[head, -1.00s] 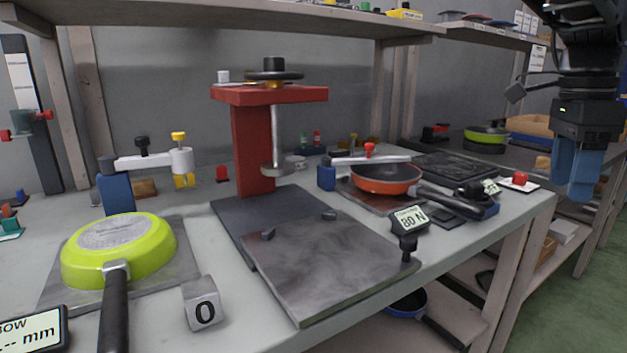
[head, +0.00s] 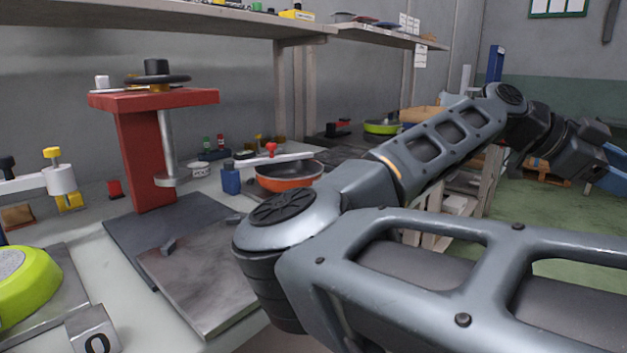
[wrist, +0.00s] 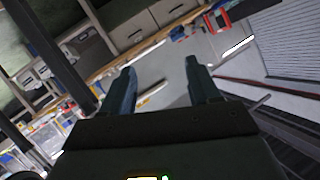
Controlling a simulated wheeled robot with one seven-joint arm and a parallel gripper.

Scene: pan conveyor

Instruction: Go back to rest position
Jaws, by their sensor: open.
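My gripper (head: 606,170) is at the far right of the head view, out beyond the bench and partly cut by the frame edge. In the wrist view my gripper (wrist: 160,88) has its two blue fingers apart with nothing between them. My folded arm crosses the right half of the head view and hides the right part of the bench.
A red press (head: 150,140) stands on the bench by a dark metal plate (head: 205,285). A green pan (head: 28,285) lies upside down at left, beside a block marked 0 (head: 93,333). An orange pan (head: 289,175) sits behind my arm. Green floor (head: 520,215) is open at right.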

